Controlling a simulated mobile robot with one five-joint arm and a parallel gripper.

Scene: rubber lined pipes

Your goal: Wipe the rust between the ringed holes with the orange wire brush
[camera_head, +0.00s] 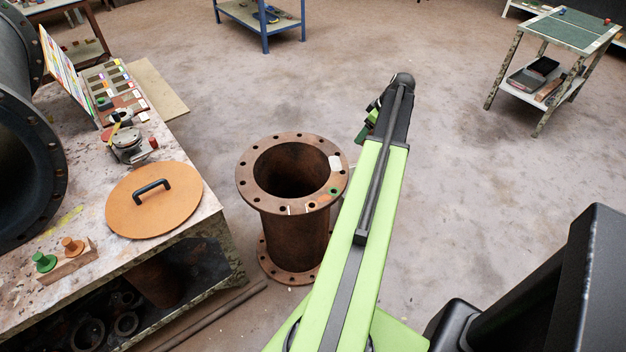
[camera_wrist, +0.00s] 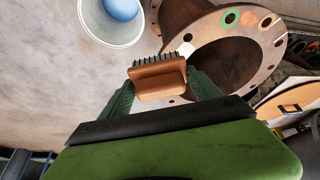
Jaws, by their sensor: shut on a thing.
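The orange wire brush (camera_wrist: 160,80) sits between the two green fingers of my gripper (camera_wrist: 160,92) in the wrist view, with dark bristles along its far edge. My gripper is shut on it. In the head view my gripper (camera_head: 368,122) is beyond the pipe, to its upper right, and I cannot make out the brush there. A rusty flanged pipe (camera_head: 296,235) stands upright on the floor. Its top flange (camera_head: 262,196) has a green-ringed hole (camera_head: 333,191) and an orange-ringed hole (camera_head: 311,205) on the near right side. The rings also show in the wrist view (camera_wrist: 232,18). The brush appears apart from the flange.
A workbench (camera_head: 190,245) on the left holds an orange lid (camera_head: 153,198) with a black handle, and green and orange knobs. A white bucket (camera_wrist: 108,32) with something blue inside is beside the pipe in the wrist view. Open floor lies beyond the pipe.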

